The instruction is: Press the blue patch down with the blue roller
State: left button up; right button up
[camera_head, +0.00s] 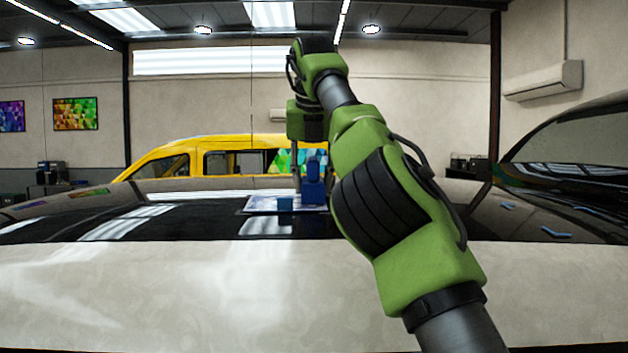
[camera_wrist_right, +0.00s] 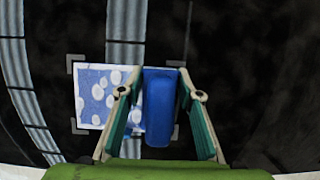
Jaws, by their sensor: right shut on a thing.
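The blue patch (camera_wrist_right: 92,95) lies flat on the dark glossy car surface, light blue with white round spots. It also shows in the head view (camera_head: 261,205) as a thin flat sheet. The blue roller (camera_wrist_right: 160,110) stands between the fingers of my right gripper (camera_wrist_right: 160,96), which is shut on it. In the head view the roller (camera_head: 313,190) is at the patch's right end, below my right gripper (camera_head: 307,172). The roller covers the patch's right part in the wrist view; I cannot tell if they touch. My left gripper is not in view.
Grey corner marks (camera_wrist_right: 76,60) frame the patch. A small blue block-like shape (camera_head: 285,203) shows on the patch in the head view. Small blue strips (camera_head: 556,233) lie on the car at right. A yellow vehicle (camera_head: 165,163) stands behind. The dark surface left of the patch is clear.

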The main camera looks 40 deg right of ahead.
jog(key=shift+w+a, duration=0.35)
jog(key=shift+w+a+p, duration=0.35)
jog(key=shift+w+a, duration=0.05)
jog(key=shift+a, duration=0.1)
jog(key=shift+w+a, duration=0.1)
jog(key=shift+w+a+p, duration=0.35)
jog(key=shift+a+p, duration=0.1)
jog(key=shift+w+a, duration=0.3)
